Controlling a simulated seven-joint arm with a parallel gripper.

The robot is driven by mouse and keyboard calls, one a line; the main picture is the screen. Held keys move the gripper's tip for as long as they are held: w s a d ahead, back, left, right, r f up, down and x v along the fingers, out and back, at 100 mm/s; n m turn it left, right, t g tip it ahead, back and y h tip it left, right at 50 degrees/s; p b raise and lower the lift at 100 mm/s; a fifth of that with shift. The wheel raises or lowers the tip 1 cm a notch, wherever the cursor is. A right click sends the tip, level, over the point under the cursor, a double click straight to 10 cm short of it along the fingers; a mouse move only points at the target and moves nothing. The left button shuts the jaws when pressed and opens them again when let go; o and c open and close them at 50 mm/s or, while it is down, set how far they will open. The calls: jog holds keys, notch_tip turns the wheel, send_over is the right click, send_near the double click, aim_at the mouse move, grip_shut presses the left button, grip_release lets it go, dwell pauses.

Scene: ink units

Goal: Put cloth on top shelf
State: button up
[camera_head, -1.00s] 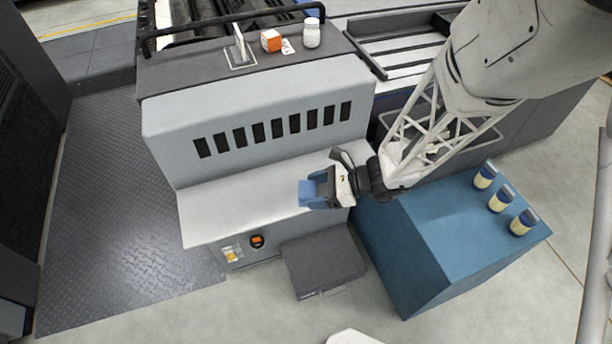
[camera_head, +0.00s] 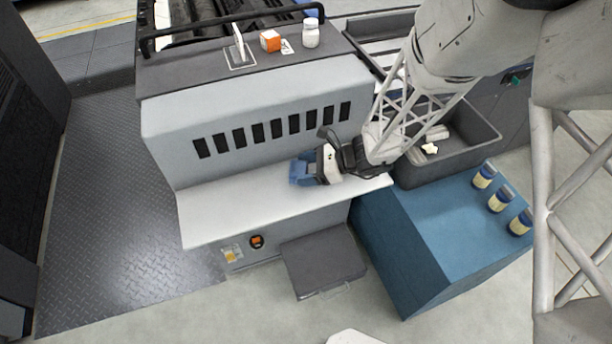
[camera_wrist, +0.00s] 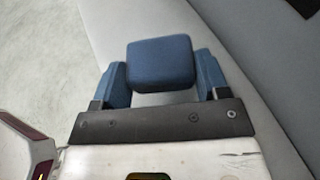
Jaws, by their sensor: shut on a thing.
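My gripper (camera_head: 304,170) is above the pale lower ledge (camera_head: 225,212) of the grey machine, near its slotted front face. In the wrist view, a dark blue padded block, which looks like the folded cloth (camera_wrist: 160,62), sits between the two blue fingers of my gripper (camera_wrist: 161,78). The gripper is shut on it. In the head view the cloth is hard to tell from the blue fingers. The machine's dark upper surface (camera_head: 190,72), the highest shelf-like level, is above and behind the gripper.
A blue cabinet (camera_head: 430,225) bears several jars (camera_head: 500,199). A grey bin (camera_head: 470,140) stands behind it.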

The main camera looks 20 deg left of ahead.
jog(key=shift+f, duration=1.65)
jog(key=shift+f, duration=0.15)
jog(key=o, duration=0.9)
jog(key=shift+d+r, duration=0.15)
jog(key=shift+r, duration=0.05)
jog(key=shift+v, duration=5.85)
jog(key=shift+r, duration=0.1)
